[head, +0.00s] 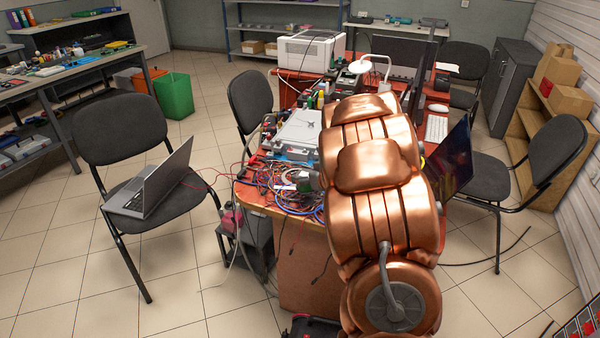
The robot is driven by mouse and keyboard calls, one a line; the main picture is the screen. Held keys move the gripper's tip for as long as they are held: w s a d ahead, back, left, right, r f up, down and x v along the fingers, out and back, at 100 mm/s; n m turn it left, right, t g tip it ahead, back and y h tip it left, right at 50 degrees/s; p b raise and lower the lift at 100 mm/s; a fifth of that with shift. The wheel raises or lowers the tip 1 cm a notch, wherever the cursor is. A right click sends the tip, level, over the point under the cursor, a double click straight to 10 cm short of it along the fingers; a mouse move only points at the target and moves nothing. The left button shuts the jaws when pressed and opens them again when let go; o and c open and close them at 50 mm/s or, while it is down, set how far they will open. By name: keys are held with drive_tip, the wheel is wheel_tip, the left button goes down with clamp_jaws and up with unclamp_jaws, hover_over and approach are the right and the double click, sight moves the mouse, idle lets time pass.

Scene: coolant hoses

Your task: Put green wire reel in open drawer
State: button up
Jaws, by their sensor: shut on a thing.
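My copper-coloured arm fills the middle of the head view and covers much of the red-topped workbench (258,207). My gripper cannot be made out; the arm hides the area beyond it. I cannot pick out a green wire reel. Small coloured items (318,98) stand on the bench left of my arm, too small to tell apart. No open drawer can be made out; a dark unit (252,245) stands under the bench's left end.
Tangled wires (285,190) cover the bench's near left corner. A chair with a laptop (150,182) stands at left, another chair (545,165) at right. A green bin (174,95) stands behind. Tiled floor is free at lower left.

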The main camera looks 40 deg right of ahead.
sight(300, 171)
drive_tip(key=w+d, duration=0.1)
drive_tip(key=w, duration=0.1)
drive_tip(key=w+d, duration=0.1)
drive_tip(key=w, duration=0.2)
drive_tip(key=w+d+p, duration=0.1)
drive_tip(key=w, duration=0.1)
drive_tip(key=shift+w+f, duration=0.2)
drive_tip(key=shift+f, duration=1.9)
drive_tip(key=shift+f+b, duration=0.2)
drive_tip(key=shift+b, duration=0.1)
drive_tip(key=o, duration=1.4)
drive_tip(key=shift+r, duration=0.1)
drive_tip(key=shift+r, duration=0.15)
drive_tip(key=v, duration=1.2)
